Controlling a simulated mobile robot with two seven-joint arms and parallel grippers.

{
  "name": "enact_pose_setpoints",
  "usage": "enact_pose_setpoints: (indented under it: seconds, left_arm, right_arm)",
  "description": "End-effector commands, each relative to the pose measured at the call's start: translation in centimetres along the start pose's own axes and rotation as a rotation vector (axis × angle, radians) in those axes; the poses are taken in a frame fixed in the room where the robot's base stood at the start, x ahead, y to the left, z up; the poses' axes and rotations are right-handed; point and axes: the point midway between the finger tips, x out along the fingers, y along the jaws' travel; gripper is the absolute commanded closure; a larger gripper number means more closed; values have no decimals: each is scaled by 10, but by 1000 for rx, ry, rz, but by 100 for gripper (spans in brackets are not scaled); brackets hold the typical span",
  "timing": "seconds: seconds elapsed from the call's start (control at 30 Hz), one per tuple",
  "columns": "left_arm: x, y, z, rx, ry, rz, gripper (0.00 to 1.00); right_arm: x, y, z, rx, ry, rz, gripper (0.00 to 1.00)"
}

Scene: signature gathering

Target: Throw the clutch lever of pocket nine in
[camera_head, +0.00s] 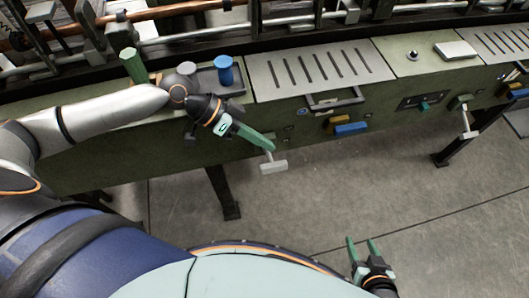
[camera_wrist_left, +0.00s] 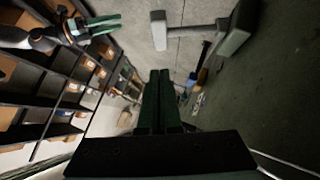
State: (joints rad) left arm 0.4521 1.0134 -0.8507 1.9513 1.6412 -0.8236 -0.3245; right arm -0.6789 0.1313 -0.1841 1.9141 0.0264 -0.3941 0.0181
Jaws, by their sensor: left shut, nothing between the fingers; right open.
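A lever with a pale T-shaped handle (camera_head: 273,166) hangs from the front of the green machine just below my left gripper. In the left wrist view its handle (camera_wrist_left: 158,30) and arm run to a green block (camera_wrist_left: 238,28) on the machine's face. My left gripper (camera_head: 270,145) is shut and empty, its tips close by the lever; touch cannot be told. A similar lever (camera_head: 470,128) hangs further right. No pocket number is readable. My right gripper (camera_head: 362,243) is open and empty, low over the floor; it also shows in the left wrist view (camera_wrist_left: 104,28).
The green machine front (camera_head: 100,158) carries a slotted plate (camera_head: 318,72), a dark pull handle (camera_head: 335,101) and a blue-and-yellow part (camera_head: 348,128). A green post (camera_head: 132,66) and a blue knob (camera_head: 225,70) stand on top. The floor (camera_head: 330,190) before it is clear.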

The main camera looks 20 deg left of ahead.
Motion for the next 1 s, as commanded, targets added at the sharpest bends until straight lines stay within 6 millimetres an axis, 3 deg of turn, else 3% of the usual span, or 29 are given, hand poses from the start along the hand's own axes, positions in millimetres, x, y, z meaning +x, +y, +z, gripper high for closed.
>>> enact_pose_setpoints:
  seconds: [0.13, 0.37, 1.0]
  left_arm:
    - [17, 1, 17, -3, -2, 1, 100]
    - [29, 0, 28, -2, -1, 0, 100]
    - [33, -9, 24, 19, 1, -20, 100]
  right_arm:
    - [-2, 0, -2, 0, 0, 0, 43]
    - [-2, 0, -2, 0, 0, 0, 43]
    - [1, 0, 1, 0, 0, 0, 43]
